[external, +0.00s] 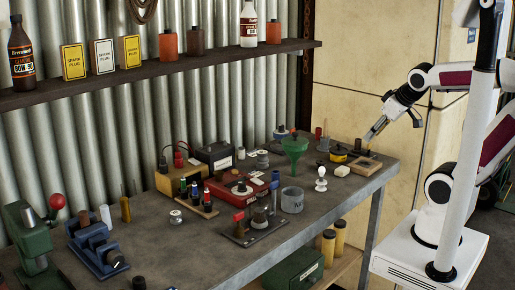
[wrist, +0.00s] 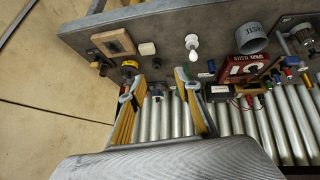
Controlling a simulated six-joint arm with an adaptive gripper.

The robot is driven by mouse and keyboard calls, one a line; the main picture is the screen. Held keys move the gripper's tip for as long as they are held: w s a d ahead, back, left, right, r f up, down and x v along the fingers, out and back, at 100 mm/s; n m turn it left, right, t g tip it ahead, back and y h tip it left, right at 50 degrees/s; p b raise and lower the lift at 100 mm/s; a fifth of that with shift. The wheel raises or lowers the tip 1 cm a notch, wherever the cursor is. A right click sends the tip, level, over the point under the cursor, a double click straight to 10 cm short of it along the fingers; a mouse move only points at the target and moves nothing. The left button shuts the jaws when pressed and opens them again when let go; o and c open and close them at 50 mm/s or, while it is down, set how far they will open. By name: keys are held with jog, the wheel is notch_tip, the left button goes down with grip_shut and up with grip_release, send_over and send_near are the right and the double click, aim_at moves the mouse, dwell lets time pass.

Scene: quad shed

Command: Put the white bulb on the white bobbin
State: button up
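The white bulb (external: 321,184) stands upright near the bench's front edge, right of a grey cup. It also shows in the wrist view (wrist: 192,44), above and right of my fingertips.
The grey cup (external: 292,200) and a green funnel (external: 294,148) stand left of the bulb. A small white block (external: 342,171) and a wooden frame (external: 363,166) lie to its right. A shelf (external: 160,73) runs along the wall. The bench front near the bulb is clear.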

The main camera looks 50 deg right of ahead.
jog(key=s+a+f+g+y, duration=0.1)
jog(key=s+a+f, duration=0.1)
jog(key=s+a, duration=0.2)
jog(key=shift+s+a+f+g+y, duration=0.3)
jog(key=shift+s+a+y, duration=0.1)
jog(key=shift+s, duration=0.6)
